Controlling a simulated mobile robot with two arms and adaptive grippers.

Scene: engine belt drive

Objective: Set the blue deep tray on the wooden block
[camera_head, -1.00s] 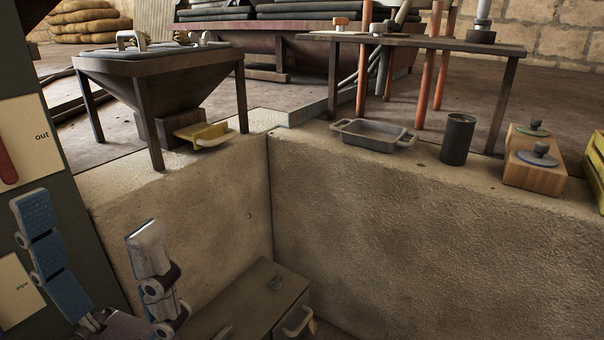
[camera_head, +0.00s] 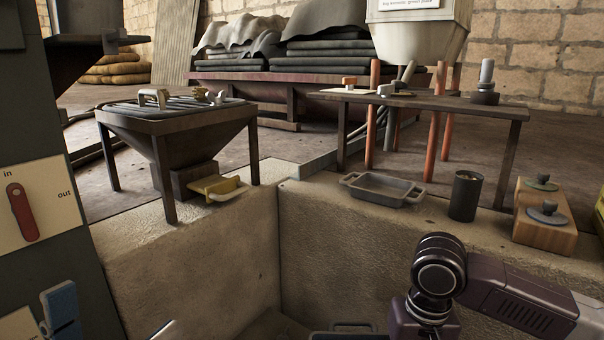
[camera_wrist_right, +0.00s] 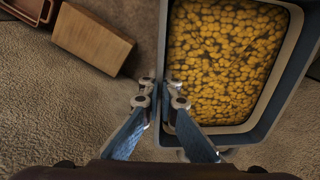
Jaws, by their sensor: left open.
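The blue deep tray (camera_wrist_right: 290,110) fills the right side of the right wrist view. It has a pale inner rim and many small yellow pieces inside. My right gripper (camera_wrist_right: 163,92) is at its left wall, with a finger on each side, shut on it. Whether the tray is lifted I cannot tell. A plain wooden block (camera_wrist_right: 92,38) lies at the upper left of that view, apart from the tray. My left gripper (camera_head: 112,308) is open and empty at the lower left of the head view, partly cut off.
A reddish-brown tray (camera_wrist_right: 30,10) sits beside the block. On the stone ledge (camera_head: 330,215) stand a grey handled tray (camera_head: 382,189), a dark cup (camera_head: 465,196) and a wooden piece with grey knobs (camera_head: 545,232). A hopper table (camera_head: 180,122) stands left. My right arm crosses the lower right.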

